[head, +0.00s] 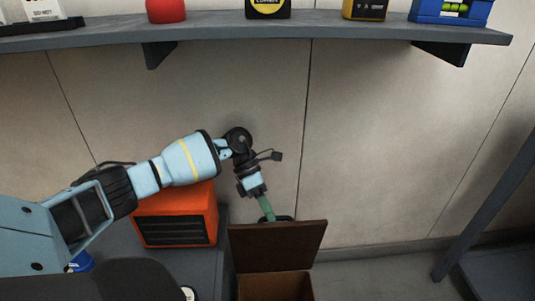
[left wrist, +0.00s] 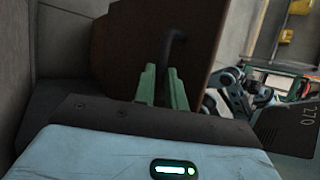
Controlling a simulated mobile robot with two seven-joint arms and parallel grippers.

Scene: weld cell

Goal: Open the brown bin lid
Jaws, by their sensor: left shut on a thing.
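The brown bin (head: 275,287) stands on the floor at the bottom centre of the head view. Its brown lid (head: 278,248) is raised and stands up at the back of the bin, so part of the inside shows. A dark handle (head: 286,218) sits at the lid's top edge. My left gripper (head: 268,213) reaches down to it and is shut on the handle. In the left wrist view, the green fingers (left wrist: 163,88) are at the dark handle (left wrist: 174,47), with the brown lid (left wrist: 135,45) behind. My right gripper does not show in either view.
An orange-red box with a black vented front (head: 177,218) stands on a grey surface left of the bin, under my left arm. A grey wall shelf (head: 230,25) with several items runs above. A dark slanted post (head: 490,200) stands at right. Floor right of the bin is clear.

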